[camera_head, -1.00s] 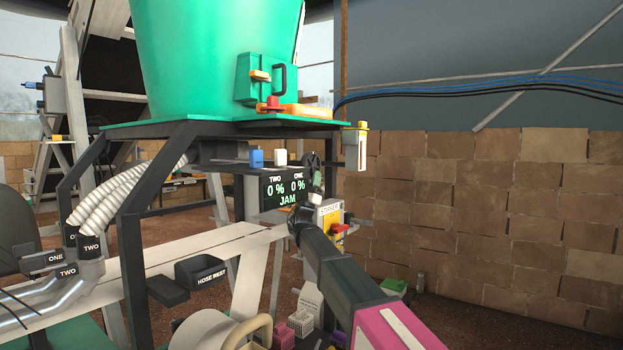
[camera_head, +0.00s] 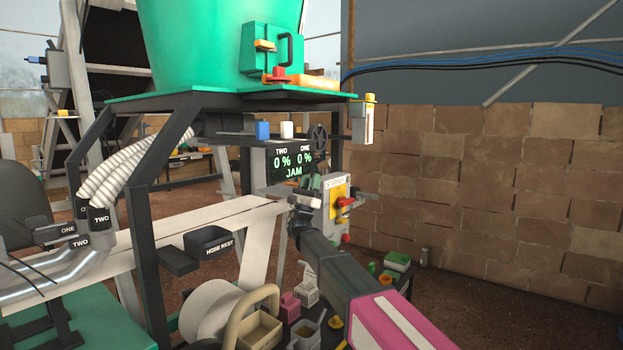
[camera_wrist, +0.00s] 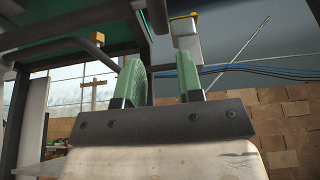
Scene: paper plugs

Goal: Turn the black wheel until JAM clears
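The black wheel (camera_head: 319,138) is upright at the right edge of the frame, beside the display, in the head view. The dark display (camera_head: 294,162) reads TWO 0 %, ONE 0 % and JAM in green. My gripper (camera_head: 307,186) is below the wheel and display, apart from the wheel; its fingers are small and partly hidden there. In the wrist view my gripper (camera_wrist: 161,75) has its two green fingers apart with nothing between them. A dark ridged part shows at the top of that view; I cannot tell whether it is the wheel.
A control box (camera_head: 337,195) with a yellow panel and red handle is close to the right of my gripper. A green hopper (camera_head: 210,45) stands above on a dark frame. Blue (camera_head: 262,131) and white blocks sit left of the wheel. A brick wall (camera_head: 500,190) is behind.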

